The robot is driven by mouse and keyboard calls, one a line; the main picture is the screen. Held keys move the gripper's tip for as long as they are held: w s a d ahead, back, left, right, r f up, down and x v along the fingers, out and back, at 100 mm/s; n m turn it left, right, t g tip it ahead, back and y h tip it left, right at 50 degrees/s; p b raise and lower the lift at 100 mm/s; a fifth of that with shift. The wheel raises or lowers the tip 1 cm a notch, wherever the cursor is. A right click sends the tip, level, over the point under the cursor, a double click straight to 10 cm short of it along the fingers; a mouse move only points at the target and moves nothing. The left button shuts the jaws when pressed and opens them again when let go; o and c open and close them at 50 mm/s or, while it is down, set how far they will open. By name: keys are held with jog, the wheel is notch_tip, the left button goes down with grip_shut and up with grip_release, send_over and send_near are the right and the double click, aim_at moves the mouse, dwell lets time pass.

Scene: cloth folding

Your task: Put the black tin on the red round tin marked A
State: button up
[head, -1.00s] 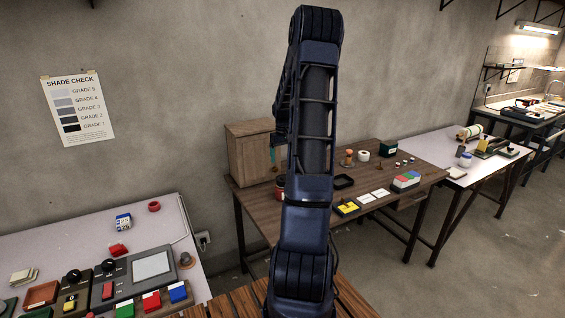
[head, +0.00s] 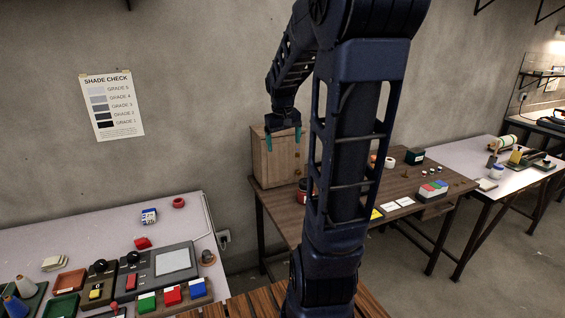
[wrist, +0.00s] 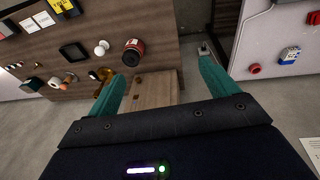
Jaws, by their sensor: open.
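A red round tin (wrist: 134,47) with a dark round top stands on the brown table; no letter A is readable on it. It also shows in the head view (head: 303,190), partly behind my arm. A flat black square piece (wrist: 73,50) lies on the table near it in the wrist view; I cannot tell if it is the black tin. My arm hides that part of the table in the head view. My gripper (head: 284,140) is open and empty, teal fingers pointing down, in front of the wooden cabinet. Its fingers (wrist: 160,88) are apart in the wrist view.
The wooden cabinet (head: 277,160) stands at the table's back left. A dark green box (head: 414,156), white cards (head: 398,203) and a coloured block set (head: 433,190) are on the brown table (head: 400,180). A pale workbench (head: 60,240) with several items is at left.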

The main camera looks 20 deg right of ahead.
jog(key=s+a+r+t, duration=0.1)
jog(key=s+a, duration=0.3)
jog(key=s, duration=0.5)
jog(key=s+a+t+y, duration=0.1)
jog(key=s+a, duration=0.3)
jog(key=s, duration=0.5)
jog(key=shift+s+a+r, duration=0.15)
jog(key=shift+s+r, duration=0.1)
jog(key=shift+r, duration=0.15)
